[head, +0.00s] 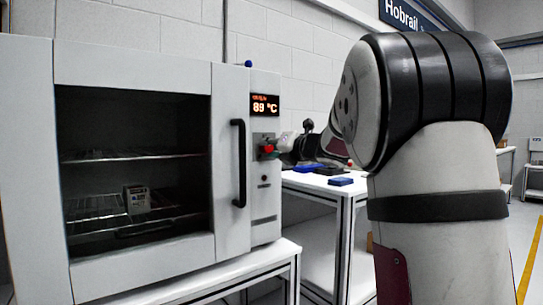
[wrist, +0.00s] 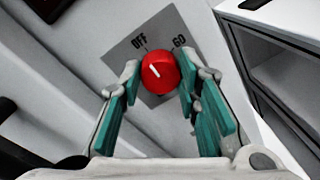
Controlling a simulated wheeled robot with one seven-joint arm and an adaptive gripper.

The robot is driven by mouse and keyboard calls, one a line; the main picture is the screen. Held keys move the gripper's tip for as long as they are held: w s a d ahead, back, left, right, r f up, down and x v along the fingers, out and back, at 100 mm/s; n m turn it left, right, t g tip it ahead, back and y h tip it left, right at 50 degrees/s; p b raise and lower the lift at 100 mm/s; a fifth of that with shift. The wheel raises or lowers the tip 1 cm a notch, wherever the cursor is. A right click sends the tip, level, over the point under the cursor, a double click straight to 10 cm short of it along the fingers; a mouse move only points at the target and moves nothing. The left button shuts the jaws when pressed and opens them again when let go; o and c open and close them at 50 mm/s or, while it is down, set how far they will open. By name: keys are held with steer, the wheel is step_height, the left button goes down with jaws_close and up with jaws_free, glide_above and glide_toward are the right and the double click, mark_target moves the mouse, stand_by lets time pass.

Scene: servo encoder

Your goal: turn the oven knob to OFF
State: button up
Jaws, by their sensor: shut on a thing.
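The red oven knob (wrist: 159,73) sits on a grey plate (wrist: 180,22) marked OFF (wrist: 139,41) at upper left and GO (wrist: 179,41) at upper right. Its white pointer line slants to the upper left, on the OFF side. My gripper (wrist: 158,76) has one fingertip on each side of the knob and is shut on it. In the head view the knob (head: 266,149) shows small on the oven's control panel, with my gripper (head: 276,148) reaching it from the right.
The oven (head: 132,72) has a closed glazed door with a black handle (head: 239,163) left of the knob. Its display (head: 265,106) reads 89 °C. A small box (head: 137,200) sits on a rack inside. A white table (head: 318,182) with blue items stands to the right.

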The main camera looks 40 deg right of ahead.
steer(key=shift+f, duration=0.1)
stand_by(0.3)
steer(key=o, duration=1.2)
steer(key=s, duration=1.2)
steer(key=shift+r, duration=0.25)
steer(key=shift+a, duration=0.1)
